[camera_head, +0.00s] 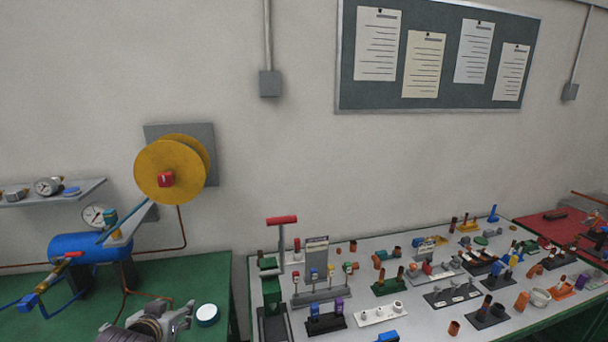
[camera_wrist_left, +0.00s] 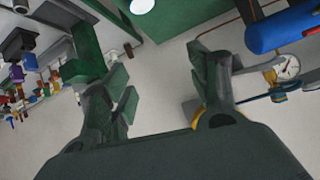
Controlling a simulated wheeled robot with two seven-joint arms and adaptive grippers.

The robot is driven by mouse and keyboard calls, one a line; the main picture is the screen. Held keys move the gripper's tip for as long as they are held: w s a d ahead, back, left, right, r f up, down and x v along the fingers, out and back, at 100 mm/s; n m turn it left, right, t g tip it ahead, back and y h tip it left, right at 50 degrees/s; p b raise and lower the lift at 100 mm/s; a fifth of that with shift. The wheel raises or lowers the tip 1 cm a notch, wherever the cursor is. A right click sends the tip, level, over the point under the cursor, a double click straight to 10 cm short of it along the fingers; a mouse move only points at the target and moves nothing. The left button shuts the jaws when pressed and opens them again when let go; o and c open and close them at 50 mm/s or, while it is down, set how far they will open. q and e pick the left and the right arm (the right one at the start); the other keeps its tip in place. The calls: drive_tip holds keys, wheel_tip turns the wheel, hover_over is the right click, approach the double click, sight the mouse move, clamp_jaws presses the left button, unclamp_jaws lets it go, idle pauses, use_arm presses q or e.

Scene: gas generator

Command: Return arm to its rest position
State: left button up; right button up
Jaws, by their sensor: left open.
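My left gripper (camera_head: 180,317) is low in the head view, over the right part of the green table (camera_head: 215,270). The left wrist view shows its two fingers spread wide with an empty gap between them (camera_wrist_left: 162,78). It is open and holds nothing. A white round lid or cup (camera_head: 207,314) is just right of it in the head view; part of it also shows at the top of the left wrist view (camera_wrist_left: 143,5). My right gripper is in neither view.
A blue tank (camera_head: 88,246) with a gauge (camera_head: 94,215) and pipes stands left on the green table. A yellow wheel (camera_head: 165,170) is on the wall. The grey table (camera_head: 265,300) at right is crowded with small parts and a red-handled stand (camera_head: 281,220).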

use_arm(q)
drive_tip(key=s+d+f+m+g+h, duration=0.1)
drive_tip(key=s+d+f+g, duration=0.35)
drive_tip(key=s+f, duration=0.45)
drive_tip(key=s+d+f+m+g+h, duration=0.1)
drive_tip(key=s+d+f+m+g, duration=0.15)
drive_tip(key=s+d+f, duration=0.45)
drive_tip(key=s+a+f+g+b, duration=0.1)
drive_tip(key=s+f, duration=0.2)
drive_tip(key=f, duration=1.5)
drive_tip(key=s+a+f+g, duration=0.1)
drive_tip(key=s+f, duration=0.1)
drive_tip(key=f, duration=1.6)
drive_tip(key=s+a+f, duration=0.2)
drive_tip(key=s+f, duration=0.8)
drive_tip(key=s, duration=0.1)
drive_tip(key=s+a+f+g+b, duration=0.1)
drive_tip(key=s+a+f, duration=0.1)
drive_tip(key=s+f, duration=0.8)
drive_tip(key=shift+s+f+b, duration=0.3)
drive_tip(key=shift+s, duration=0.5)
drive_tip(key=shift+n, duration=0.25)
